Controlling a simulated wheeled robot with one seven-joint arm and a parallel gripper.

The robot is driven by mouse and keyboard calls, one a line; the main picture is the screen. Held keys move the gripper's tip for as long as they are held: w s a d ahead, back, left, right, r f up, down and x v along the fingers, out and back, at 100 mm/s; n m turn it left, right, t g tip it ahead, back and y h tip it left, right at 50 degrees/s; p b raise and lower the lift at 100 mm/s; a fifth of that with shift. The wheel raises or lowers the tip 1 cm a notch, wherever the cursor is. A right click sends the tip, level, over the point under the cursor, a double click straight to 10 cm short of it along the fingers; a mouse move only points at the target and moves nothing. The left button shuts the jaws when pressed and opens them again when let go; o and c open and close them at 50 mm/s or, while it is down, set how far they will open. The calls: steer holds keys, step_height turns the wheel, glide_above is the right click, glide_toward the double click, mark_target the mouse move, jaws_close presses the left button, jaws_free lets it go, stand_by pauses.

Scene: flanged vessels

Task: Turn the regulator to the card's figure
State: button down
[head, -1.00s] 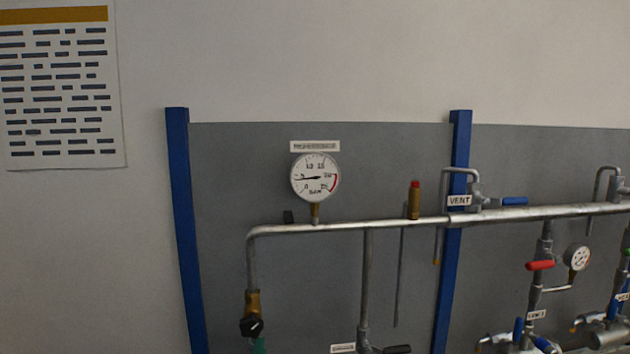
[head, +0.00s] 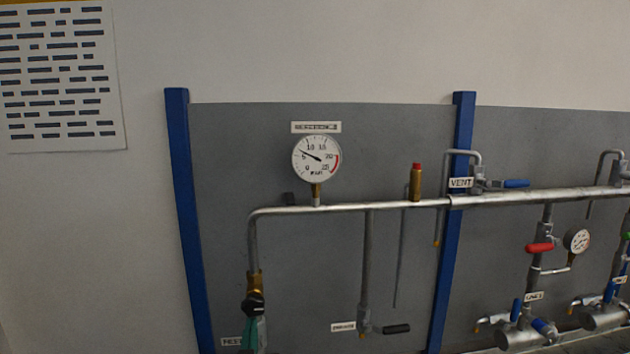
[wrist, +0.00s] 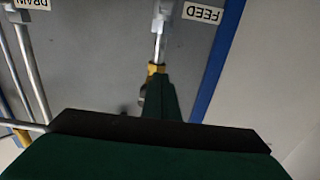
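The regulator is a brass body (head: 254,281) with a black knob (head: 253,303), at the foot of the left down-pipe in the head view. Its brass also shows in the wrist view (wrist: 156,69). My green gripper (head: 256,322) is at the knob from below, and its narrow green end (wrist: 160,98) reaches the regulator in the wrist view. It appears shut on the knob; the contact itself is hidden. The round pressure gauge (head: 317,158) above has its needle pointing up-left, a little past the 5 mark. I see no card with a readable figure.
A text poster (head: 60,75) hangs at upper left, unreadable. A pipe drop with a black-handled valve (head: 390,329) stands right of the regulator. Further right are a brass relief valve (head: 415,184), the VENT label (head: 460,183) and a red-handled valve (head: 540,247). Blue posts flank the panel.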

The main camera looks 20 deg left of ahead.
steer(key=shift+s+a+r, duration=0.35)
steer(key=shift+a+r, duration=0.05)
steer(key=shift+a, duration=0.1)
stand_by(0.5)
steer(key=f+v, duration=0.1)
steer(key=v, duration=0.5)
steer(key=shift+s+a, duration=0.15)
steer(key=shift+a, duration=0.05)
stand_by(0.4)
steer(key=w, duration=0.7)
stand_by(1.0)
